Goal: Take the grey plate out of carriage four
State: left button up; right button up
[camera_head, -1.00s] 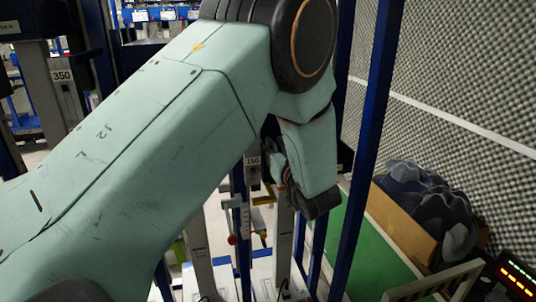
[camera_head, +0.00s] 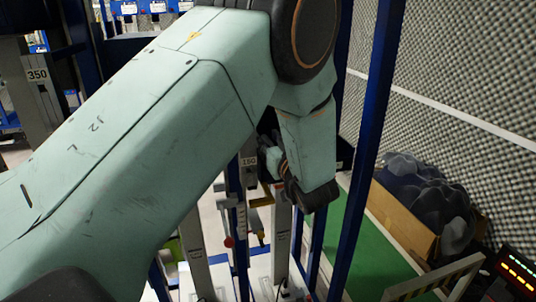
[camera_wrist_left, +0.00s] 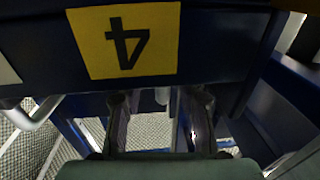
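In the left wrist view a dark blue carriage front (camera_wrist_left: 215,45) fills the top, with a yellow label (camera_wrist_left: 125,40) bearing an upside-down 4. My left gripper (camera_wrist_left: 158,120) is just below that front, its two dark fingers apart, with no plate visible between them. A small pale piece shows behind the gap. I cannot make out the grey plate in any view. In the head view my left arm crosses from the left and hides most of its gripper (camera_head: 268,160). My right gripper is not in view.
Blue uprights (camera_head: 372,140) stand close to the right of my left wrist. Grey posts numbered 350 (camera_head: 38,76) and 150 (camera_head: 249,161) stand left and behind. A box of dark grey lumps (camera_head: 425,205) lies by the foam wall (camera_head: 450,80), beside a green strip (camera_head: 372,255).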

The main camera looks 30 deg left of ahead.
pick_arm(q)
jog(key=shift+s+a, duration=0.1)
jog(key=shift+a, duration=0.1)
grip_shut()
jog(key=shift+d, duration=0.1)
dwell(0.4)
